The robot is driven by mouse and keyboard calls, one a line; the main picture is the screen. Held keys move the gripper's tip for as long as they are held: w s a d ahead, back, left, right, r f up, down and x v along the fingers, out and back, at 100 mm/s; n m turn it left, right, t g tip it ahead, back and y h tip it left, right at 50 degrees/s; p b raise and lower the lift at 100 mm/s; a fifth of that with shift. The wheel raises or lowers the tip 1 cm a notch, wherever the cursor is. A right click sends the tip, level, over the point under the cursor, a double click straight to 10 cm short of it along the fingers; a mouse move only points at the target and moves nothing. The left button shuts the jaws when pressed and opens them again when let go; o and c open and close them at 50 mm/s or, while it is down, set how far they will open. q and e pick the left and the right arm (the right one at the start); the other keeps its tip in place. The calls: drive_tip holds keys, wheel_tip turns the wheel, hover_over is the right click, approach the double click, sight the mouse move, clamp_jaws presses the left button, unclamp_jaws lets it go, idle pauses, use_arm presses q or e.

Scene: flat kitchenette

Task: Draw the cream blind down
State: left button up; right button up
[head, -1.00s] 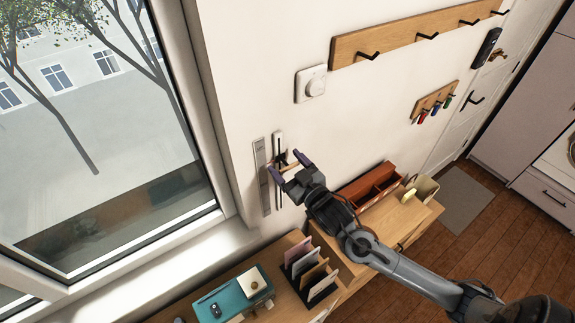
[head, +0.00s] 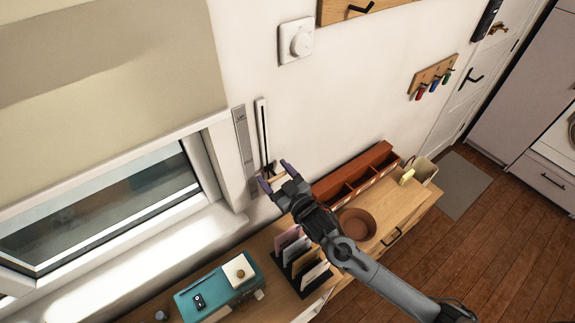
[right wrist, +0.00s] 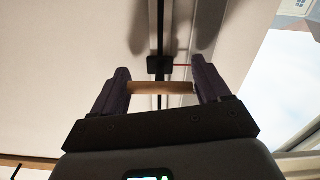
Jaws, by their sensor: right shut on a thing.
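The cream blind (head: 110,55) covers the upper part of the window in the head view. Its lower edge crosses above a strip of bare glass (head: 110,215). Beside the window, a white upright track with a dark slot (head: 262,125) is on the wall. My right gripper (head: 273,176) is at the low end of this track, shut on a wooden handle. In the right wrist view the handle (right wrist: 160,88) lies crosswise between the two fingers, in front of a black slider block (right wrist: 159,65). My left gripper is not in view.
A grey marked strip (head: 243,150) runs beside the track. Below are a wooden cabinet with a red-brown organizer (head: 355,178), a brown bowl (head: 356,222), a card rack (head: 300,262) and a teal tray (head: 215,295). A dial (head: 296,41) is on the wall above.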

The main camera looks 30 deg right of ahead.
use_arm(q)
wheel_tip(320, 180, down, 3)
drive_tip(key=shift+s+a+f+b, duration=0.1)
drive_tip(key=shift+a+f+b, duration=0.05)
drive_tip(key=shift+b, duration=0.95)
use_arm(e)
wheel_tip(320, 180, down, 7)
drive_tip(key=shift+a+r, duration=0.15)
drive_tip(key=shift+a, duration=0.05)
drive_tip(key=o, duration=1.3)
drive_tip(key=shift+r, duration=0.1)
use_arm(q)
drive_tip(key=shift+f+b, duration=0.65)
drive_tip(key=shift+b, duration=0.05)
use_arm(e)
drive_tip(key=s, duration=1.1)
drive_tip(key=shift+d, duration=0.3)
